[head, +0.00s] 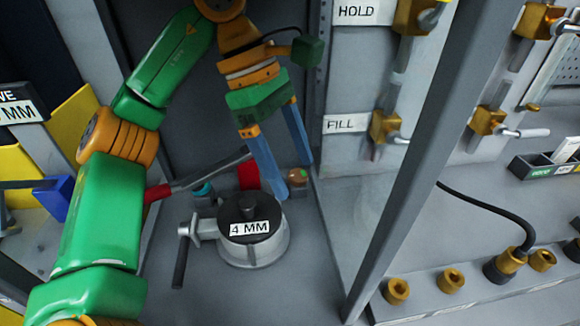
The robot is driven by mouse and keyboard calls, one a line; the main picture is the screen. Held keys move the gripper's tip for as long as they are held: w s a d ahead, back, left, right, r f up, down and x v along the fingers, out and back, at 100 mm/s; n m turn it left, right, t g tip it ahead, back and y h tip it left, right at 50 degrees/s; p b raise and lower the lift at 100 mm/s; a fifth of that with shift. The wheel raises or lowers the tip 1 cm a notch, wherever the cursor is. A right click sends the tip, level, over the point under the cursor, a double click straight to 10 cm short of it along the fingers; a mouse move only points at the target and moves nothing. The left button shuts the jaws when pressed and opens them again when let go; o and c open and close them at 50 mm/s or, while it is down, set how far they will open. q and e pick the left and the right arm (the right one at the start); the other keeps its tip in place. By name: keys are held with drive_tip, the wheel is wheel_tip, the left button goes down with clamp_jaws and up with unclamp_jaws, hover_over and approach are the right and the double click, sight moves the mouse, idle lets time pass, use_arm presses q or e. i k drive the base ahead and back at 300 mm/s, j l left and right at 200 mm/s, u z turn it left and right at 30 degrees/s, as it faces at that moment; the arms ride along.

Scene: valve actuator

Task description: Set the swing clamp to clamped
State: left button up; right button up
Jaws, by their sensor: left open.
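A long grey bar with a red grip (158,192) lies behind a round grey body with a black top (247,208) labelled "4 MM". A red block (249,175) stands at the bar's far end. Which of these parts is the swing clamp, and its setting, I cannot tell for certain. My left gripper (291,180) points down with two blue fingers apart, just behind and right of the round body. A small brown knob with a green spot (298,176) shows by its fingertips; contact is unclear. My right gripper is out of view.
A dark handle (181,262) sticks out left of the round body. A grey post (415,160) stands at right. Beyond it are brass valves on a panel labelled HOLD and FILL, and a rail (470,300) with brass fittings and a black hose. Yellow panels stand at left.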

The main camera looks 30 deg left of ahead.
sight(196, 182)
drive_tip(key=k+l, duration=1.2)
drive_tip(key=l, duration=0.15)
